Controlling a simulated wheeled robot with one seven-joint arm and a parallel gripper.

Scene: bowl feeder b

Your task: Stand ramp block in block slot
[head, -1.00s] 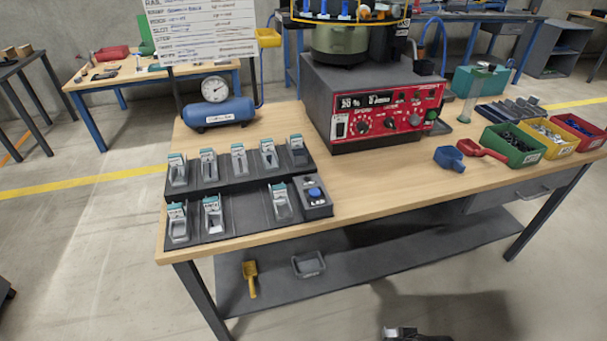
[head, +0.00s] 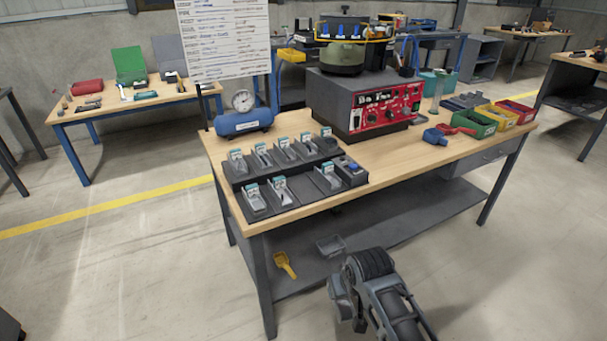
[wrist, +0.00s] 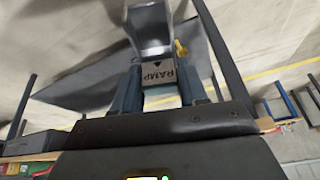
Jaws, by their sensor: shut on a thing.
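The ramp block (wrist: 150,28), pale grey with a plate lettered RAMP, is between the two fingers of my gripper (wrist: 158,90) in the wrist view. My gripper is shut on it. In the head view my gripper (head: 345,295) is low in front of the bench, and the arm largely hides what it holds. The black stepped block rack (head: 225,172) stands on the bench's left part, well beyond and above the gripper. Several slots hold grey blocks with teal-topped labels. A front-row slot (head: 304,189) between the second and third blocks is empty.
A blue button box (head: 350,170) sits at the rack's right end. The blue air tank (head: 243,123) and the red-fronted feeder (head: 375,112) stand behind. A yellow scoop (head: 285,264) and a grey tray (head: 330,246) are low, near the lower shelf (head: 390,225).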

